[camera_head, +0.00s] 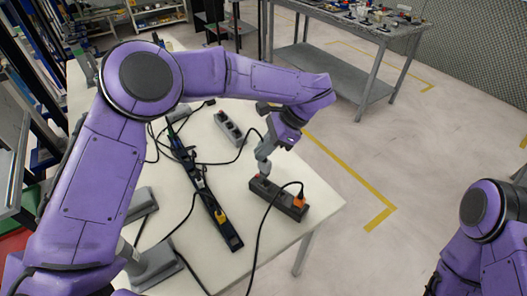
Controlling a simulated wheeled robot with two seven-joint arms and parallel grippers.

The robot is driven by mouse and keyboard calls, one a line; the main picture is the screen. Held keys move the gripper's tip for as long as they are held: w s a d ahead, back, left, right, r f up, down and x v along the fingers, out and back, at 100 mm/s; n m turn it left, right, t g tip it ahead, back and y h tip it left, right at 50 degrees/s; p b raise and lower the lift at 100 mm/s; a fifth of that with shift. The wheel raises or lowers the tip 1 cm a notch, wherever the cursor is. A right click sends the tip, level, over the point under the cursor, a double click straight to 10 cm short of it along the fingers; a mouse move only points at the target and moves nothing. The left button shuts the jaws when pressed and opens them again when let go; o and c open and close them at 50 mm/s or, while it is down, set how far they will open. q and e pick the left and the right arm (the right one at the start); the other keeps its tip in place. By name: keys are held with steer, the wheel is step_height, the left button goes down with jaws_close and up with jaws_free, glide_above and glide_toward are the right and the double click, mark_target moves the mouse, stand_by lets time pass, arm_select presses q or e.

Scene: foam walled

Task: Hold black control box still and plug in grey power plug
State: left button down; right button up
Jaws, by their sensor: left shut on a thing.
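The black control box (279,199) lies near the right edge of the white table. An orange plug (298,203) with a black cable sits at its right end. My left gripper (262,174) reaches down to the box's left end, beside a small red part, and is shut on the box there; the fingertips are small in view. I cannot pick out the grey power plug with certainty. My right arm shows at the lower right, away from the table, and its gripper is out of view.
A long black power strip (205,190) with a yellow plug lies left of the box. A grey socket strip (228,128) lies behind it. Black cables cross the white table (318,197). A grey workbench (340,80) stands at the back, with open floor between.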

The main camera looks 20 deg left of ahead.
arm_select(q)
steer(key=shift+w+r+p, duration=0.3)
steer(key=shift+w+r, duration=0.05)
steer(key=shift+r, duration=0.3)
steer(key=shift+w+r+p, duration=0.3)
steer(key=shift+r, duration=0.3)
steer(key=r+p, duration=0.1)
steer(key=r, duration=0.1)
steer(key=s+r+p, duration=0.1)
steer(key=r, duration=0.1)
steer(key=shift+w+r, duration=0.1)
steer(key=shift+w, duration=0.15)
arm_select(e)
steer(key=r, duration=0.3)
steer(key=shift+w+r, duration=0.3)
steer(key=shift+r, duration=0.1)
